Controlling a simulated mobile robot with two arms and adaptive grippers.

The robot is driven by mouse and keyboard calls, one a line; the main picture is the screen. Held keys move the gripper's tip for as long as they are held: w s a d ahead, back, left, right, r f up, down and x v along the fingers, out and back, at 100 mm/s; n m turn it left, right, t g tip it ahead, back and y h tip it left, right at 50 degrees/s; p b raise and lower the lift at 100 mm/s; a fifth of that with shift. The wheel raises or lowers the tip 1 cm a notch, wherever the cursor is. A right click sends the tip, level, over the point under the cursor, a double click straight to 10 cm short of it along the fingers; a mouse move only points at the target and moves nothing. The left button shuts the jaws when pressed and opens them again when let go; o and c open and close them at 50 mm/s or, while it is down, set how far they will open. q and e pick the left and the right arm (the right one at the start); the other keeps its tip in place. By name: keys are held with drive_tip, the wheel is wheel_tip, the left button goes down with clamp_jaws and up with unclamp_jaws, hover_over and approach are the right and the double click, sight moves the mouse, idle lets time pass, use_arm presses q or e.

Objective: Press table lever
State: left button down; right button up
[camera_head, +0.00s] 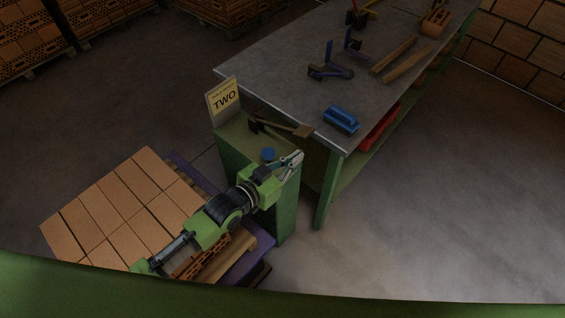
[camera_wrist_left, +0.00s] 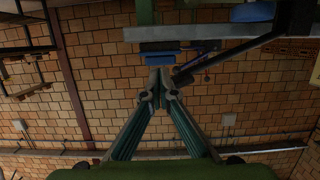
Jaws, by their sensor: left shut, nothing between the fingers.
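A green stand (camera_head: 284,205) stands beside the workbench, with a sign reading TWO at its back. A small blue piece (camera_head: 268,154) sits on its top; it may be the lever, but its shape is too small to tell. My left gripper (camera_head: 298,158) is shut and empty, just right of the blue piece and close to the stand's top edge. In the left wrist view the shut fingertips (camera_wrist_left: 160,72) point towards a blue piece (camera_wrist_left: 159,59). I cannot tell whether they touch it. My right gripper is not in view.
A dark-headed tool with a wooden handle (camera_head: 292,129) lies at the stand's back. The grey workbench (camera_head: 270,75) holds a blue brush-like tool (camera_head: 341,121) and wooden bars. A brick-loaded pallet lies below my left arm. Floor (camera_head: 430,210) to the right is clear.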

use_arm(q)
drive_tip(key=shift+v, duration=2.5)
drive_tip(key=shift+w+r, duration=0.1)
drive_tip(key=shift+r, duration=0.1)
